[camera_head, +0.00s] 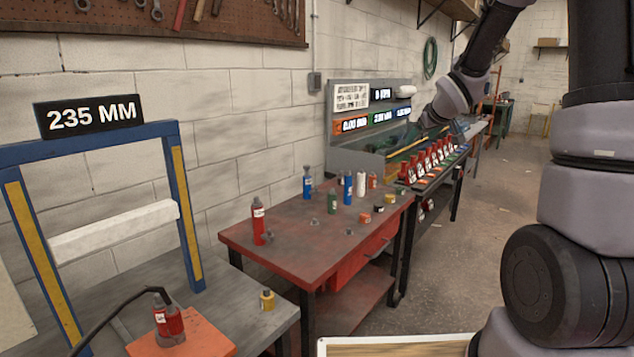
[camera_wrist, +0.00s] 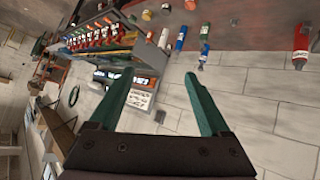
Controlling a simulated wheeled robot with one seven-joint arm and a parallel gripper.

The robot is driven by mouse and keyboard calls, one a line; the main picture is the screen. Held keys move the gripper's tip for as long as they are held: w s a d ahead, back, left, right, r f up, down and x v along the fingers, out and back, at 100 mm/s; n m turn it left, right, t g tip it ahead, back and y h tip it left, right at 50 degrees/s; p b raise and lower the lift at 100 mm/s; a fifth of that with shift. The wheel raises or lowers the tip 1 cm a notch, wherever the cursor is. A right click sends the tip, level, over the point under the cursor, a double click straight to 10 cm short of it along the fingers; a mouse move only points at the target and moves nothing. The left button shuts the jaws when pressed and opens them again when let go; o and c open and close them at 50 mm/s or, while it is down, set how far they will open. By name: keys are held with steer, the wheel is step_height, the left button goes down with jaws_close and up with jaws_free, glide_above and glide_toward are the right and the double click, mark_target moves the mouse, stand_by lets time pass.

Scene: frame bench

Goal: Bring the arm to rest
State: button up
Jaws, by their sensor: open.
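My gripper (camera_wrist: 158,98) shows in the wrist view with its two green fingers spread apart and nothing between them. Beyond the fingers are the block wall and the grey test bench (camera_wrist: 97,62), seen turned over. In the head view my arm rises on the right and reaches across the top toward the far bench. The fingers are hard to make out in the head view. The gripper appears to be in the air, clear of the bench tops.
A red table (camera_head: 285,236) holds several bottles and small parts. A grey bench (camera_head: 378,131) with displays and a row of red bottles stands behind it. At left is a blue frame (camera_head: 183,195) with a 235 MM sign (camera_head: 90,115). Floor (camera_head: 450,255) at right is clear.

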steer(key=s+r+m+h, duration=0.1)
steer(key=s+r+m, duration=0.2)
steer(key=s+r, duration=0.35)
steer(key=s+a+r+m+g+y, duration=0.1)
steer(key=s+a+m, duration=0.1)
steer(key=s, duration=1.1)
steer(key=s+a+r+m+g+y, duration=0.1)
steer(key=s+a+r+m+g, duration=0.1)
steer(key=s, duration=1.2)
steer(key=shift+s+a+r+m+y, duration=0.3)
steer(key=shift+a+m, duration=0.2)
steer(key=shift+a, duration=0.25)
